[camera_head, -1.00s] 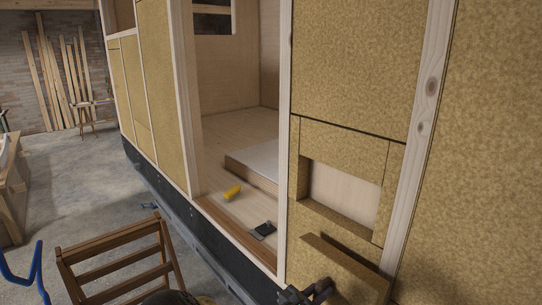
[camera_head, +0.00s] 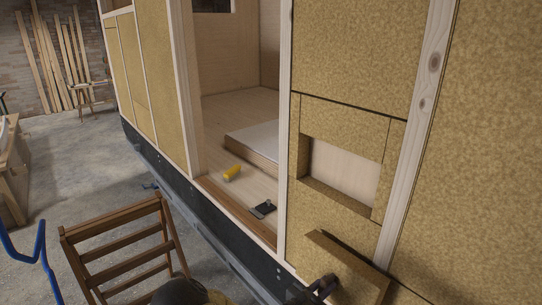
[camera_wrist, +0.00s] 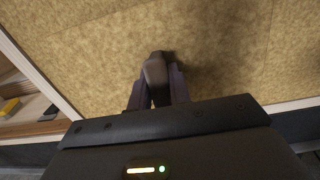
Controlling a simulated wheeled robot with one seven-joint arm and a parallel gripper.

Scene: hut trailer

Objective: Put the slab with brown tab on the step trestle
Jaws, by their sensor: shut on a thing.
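The slab (camera_head: 350,273) is a tan fibreboard block at the lower right of the head view, in front of the panelled wall below a square recess. My gripper (camera_head: 325,286) is at its near face, shut on its brown tab. In the wrist view my gripper (camera_wrist: 156,94) is shut around the dark brown tab (camera_wrist: 155,68), with tan board filling the background; I cannot tell slab from wall there. The step trestle (camera_head: 122,250) is a brown wooden frame with slats, standing on the floor at the lower left, apart from the slab.
The recess (camera_head: 342,172) in the wall is empty. Inside the doorway, a yellow object (camera_head: 232,173) and a dark flat tool (camera_head: 263,209) lie on the trailer floor. A blue tubular frame (camera_head: 22,258) stands at far left. Concrete floor (camera_head: 85,170) is open beyond the trestle.

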